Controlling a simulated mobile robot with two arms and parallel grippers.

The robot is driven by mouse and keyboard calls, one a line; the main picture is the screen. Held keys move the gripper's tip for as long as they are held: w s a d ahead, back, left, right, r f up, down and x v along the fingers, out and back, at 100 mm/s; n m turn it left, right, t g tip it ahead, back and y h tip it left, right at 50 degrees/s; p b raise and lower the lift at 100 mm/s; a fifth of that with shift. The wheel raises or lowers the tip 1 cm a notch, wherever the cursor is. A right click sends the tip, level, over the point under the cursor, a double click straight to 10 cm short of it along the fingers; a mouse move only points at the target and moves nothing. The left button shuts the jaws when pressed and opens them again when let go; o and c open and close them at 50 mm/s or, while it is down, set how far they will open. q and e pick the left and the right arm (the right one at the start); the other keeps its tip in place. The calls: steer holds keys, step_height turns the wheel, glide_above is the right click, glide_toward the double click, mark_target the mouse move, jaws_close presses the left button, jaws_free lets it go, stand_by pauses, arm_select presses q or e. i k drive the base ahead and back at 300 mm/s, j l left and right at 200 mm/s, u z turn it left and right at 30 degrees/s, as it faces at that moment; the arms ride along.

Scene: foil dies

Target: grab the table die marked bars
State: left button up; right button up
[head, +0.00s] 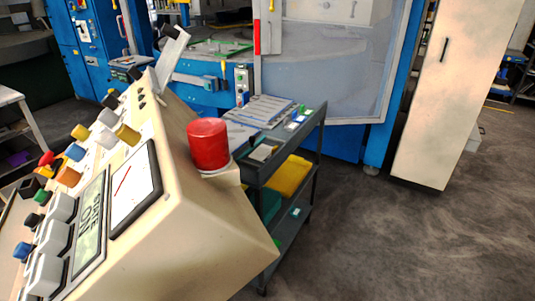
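I cannot make out any die marked bars in the head view. A dark grey cart (300,150) stands behind the console. Flat ribbed plates or papers (265,109) lie on its top, with small green, white and blue pieces (298,119) near its right edge. These are too small for me to read any marking. A light flat piece (263,153) lies at the cart's near end. Neither of my grippers is in view.
A beige control console (190,235) with knobs, a screen and a red button (208,144) fills the left foreground. Behind the cart stands a blue machine (374,140) with a large clear panel. A white cabinet (450,95) stands at right. The floor (400,240) at lower right is clear.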

mark_target(263, 109)
steer(key=i+l+u, duration=0.15)
steer(key=u, duration=0.65)
steer(key=i+l+u, duration=0.15)
steer(key=l, duration=0.2)
steer(key=i+l+u, duration=0.15)
steer(key=l, duration=0.2)
steer(key=i+l+u, duration=0.1)
steer(key=l, duration=0.25)
steer(key=i+l+u, duration=0.15)
steer(key=l, duration=0.25)
steer(key=i+l+u, duration=0.15)
steer(key=l, duration=0.2)
steer(key=i+l, duration=0.1)
steer(key=l, duration=0.45)
steer(key=i+l, duration=0.1)
steer(key=l, duration=0.4)
steer(key=i+l, duration=0.1)
steer(key=l, duration=0.45)
